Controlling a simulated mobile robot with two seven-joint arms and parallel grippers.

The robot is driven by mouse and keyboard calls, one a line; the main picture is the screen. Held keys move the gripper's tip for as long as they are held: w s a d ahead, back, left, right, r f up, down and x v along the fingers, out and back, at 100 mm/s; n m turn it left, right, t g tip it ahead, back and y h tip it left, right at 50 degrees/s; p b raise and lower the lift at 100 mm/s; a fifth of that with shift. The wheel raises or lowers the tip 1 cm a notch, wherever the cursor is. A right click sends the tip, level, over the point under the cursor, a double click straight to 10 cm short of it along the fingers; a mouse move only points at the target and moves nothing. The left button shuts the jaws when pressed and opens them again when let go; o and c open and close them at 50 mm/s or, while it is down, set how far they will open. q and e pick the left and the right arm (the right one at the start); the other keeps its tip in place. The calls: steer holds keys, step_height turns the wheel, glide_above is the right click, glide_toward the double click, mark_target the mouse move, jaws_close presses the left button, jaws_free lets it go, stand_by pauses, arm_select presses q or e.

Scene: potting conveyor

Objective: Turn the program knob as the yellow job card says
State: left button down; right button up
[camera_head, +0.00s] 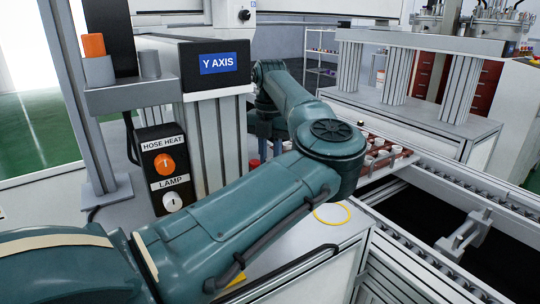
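A dark control box (163,180) stands at the left. It bears an orange knob (164,163) labelled HOSE HEAT and a white knob (173,201) labelled LAMP. No knob labelled as the program knob shows. No job card can be made out; only a small yellow patch (237,280) shows beside my arm at the bottom, too small to identify. My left arm comes in from the lower left, bends at the elbow and reaches back beside the Y AXIS unit. Its hand end is partly hidden behind the arm, and its fingers cannot be made out. My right gripper is out of view.
The Y AXIS housing (185,68) and grey posts stand close behind the control box. A tray of small pots (382,158) sits on the conveyor (440,172) at the right. A yellow ring (345,219) lies on the pale worktop. An orange block (94,45) stands upper left.

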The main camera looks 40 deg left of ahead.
arm_select(q)
steer(key=shift+m, duration=0.6)
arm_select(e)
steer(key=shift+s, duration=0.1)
arm_select(q)
steer(key=c, duration=1.2)
jaws_free()
steer(key=shift+c, duration=0.2)
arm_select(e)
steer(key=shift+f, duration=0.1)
arm_select(q)
step_height(320, 180, up, 13)
steer(key=p, duration=0.1)
steer(key=shift+p, duration=0.3)
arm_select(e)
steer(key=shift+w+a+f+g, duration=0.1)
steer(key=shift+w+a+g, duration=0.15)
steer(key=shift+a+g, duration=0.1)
arm_select(q)
steer(key=shift+r, duration=0.1)
